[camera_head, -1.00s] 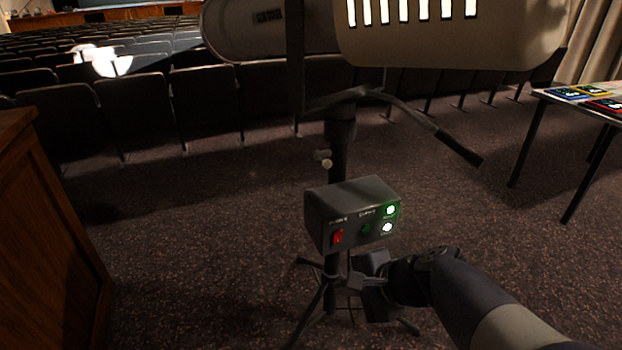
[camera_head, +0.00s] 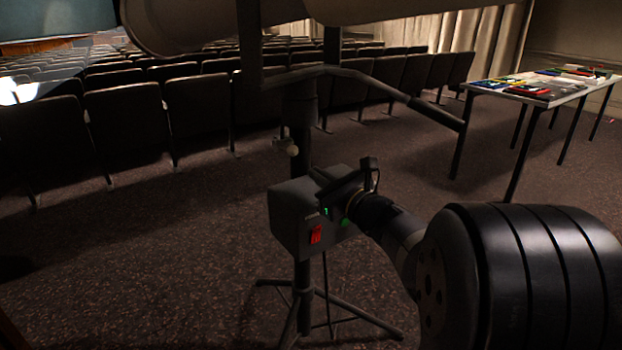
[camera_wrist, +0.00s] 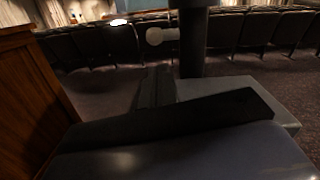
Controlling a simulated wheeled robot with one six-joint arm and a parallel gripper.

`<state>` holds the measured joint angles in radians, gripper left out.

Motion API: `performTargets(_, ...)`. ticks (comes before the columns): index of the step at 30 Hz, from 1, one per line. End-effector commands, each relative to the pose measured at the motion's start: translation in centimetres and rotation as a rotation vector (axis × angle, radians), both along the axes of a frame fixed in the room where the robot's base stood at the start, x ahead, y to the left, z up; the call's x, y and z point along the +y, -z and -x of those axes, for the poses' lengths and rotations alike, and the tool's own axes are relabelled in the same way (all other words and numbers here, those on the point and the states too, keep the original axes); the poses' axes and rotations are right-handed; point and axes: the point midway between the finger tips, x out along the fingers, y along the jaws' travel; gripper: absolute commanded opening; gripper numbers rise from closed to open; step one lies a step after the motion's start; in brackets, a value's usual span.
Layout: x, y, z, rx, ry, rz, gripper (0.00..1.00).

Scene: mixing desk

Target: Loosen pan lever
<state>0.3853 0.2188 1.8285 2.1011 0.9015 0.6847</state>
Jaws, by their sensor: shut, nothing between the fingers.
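A small lever with a pale round knob (camera_head: 292,150) sticks out from the upright pole of a spotlight stand. The same knob shows in the wrist view (camera_wrist: 160,36), beside the dark pole. My gripper (camera_head: 370,170) is shut and empty, in front of the control box and lower right of the lever, apart from it. In the wrist view my gripper (camera_wrist: 156,88) shows below the knob. A long dark handle (camera_head: 436,112) reaches right from the stand's yoke. Which of these is the pan lever is not labelled.
The control box (camera_head: 288,222) with a red switch is on the pole, partly hidden by my gripper. The large spotlight housing (camera_head: 190,22) hangs above. Tripod legs (camera_head: 360,318) spread below. Seat rows (camera_head: 125,120) stand behind; a table (camera_head: 560,92) stands right. Carpet at left is clear.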

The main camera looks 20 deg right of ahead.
Motion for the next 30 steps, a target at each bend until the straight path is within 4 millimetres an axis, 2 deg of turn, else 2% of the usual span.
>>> performTargets(6,1.6,-0.1,-4.0,0.001,-0.005,0.001,0.00)
performTargets(12,2.6,-0.3,-6.4,0.000,-0.004,0.001,0.00)
performTargets(18,2.8,-0.4,-7.3,0.001,-0.002,0.002,0.00)
performTargets(30,2.9,-0.6,-7.3,0.003,-0.001,0.003,0.00)
